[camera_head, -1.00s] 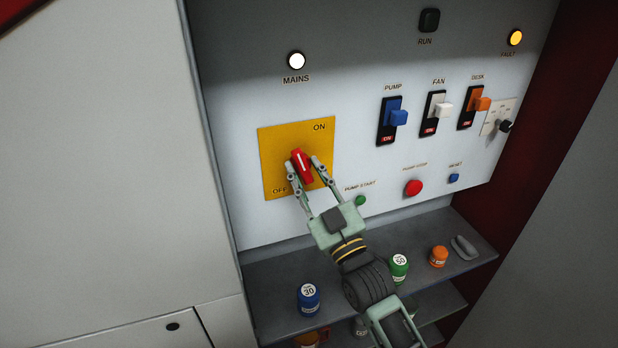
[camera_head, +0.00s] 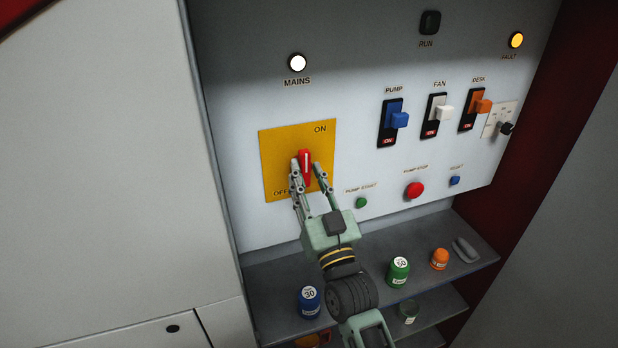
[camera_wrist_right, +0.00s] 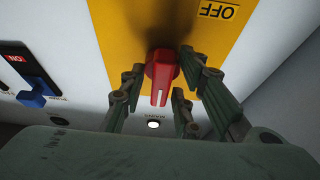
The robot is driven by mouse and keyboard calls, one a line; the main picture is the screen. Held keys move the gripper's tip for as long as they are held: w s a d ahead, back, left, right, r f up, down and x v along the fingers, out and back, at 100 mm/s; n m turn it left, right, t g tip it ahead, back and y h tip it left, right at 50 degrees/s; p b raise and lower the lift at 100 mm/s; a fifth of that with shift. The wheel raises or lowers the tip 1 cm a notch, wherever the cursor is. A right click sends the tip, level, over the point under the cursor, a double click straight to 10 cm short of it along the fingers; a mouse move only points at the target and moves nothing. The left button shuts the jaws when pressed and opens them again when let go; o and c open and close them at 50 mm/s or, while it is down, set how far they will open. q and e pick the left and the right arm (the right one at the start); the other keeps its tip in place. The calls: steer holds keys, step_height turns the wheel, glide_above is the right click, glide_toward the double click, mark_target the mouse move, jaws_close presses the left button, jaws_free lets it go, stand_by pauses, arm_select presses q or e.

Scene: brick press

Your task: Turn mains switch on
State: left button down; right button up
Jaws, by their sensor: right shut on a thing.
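The mains switch is a red rotary handle (camera_head: 306,166) with a white line, on a yellow plate (camera_head: 284,140) marked ON at upper right and OFF at lower left. The handle stands nearly upright in the head view. In the right wrist view the handle (camera_wrist_right: 161,75) shows between the fingers (camera_wrist_right: 158,88). The round MAINS lamp (camera_head: 297,63) above the plate is white and bright. My left gripper is not in view.
To the right are blue PUMP (camera_head: 394,120), white FAN (camera_head: 438,112) and orange DESK (camera_head: 476,108) switches. Below are a green button (camera_head: 362,203) and a red button (camera_head: 414,190). The FAULT lamp (camera_head: 516,40) glows amber. A shelf (camera_head: 350,256) below holds several small jars.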

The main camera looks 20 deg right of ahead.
steer(key=shift+a+f, duration=0.1)
steer(key=shift+f, duration=0.05)
steer(key=o, duration=0.7)
steer(key=shift+o, duration=0.7)
steer(key=shift+a, duration=0.15)
steer(key=v, duration=1.2)
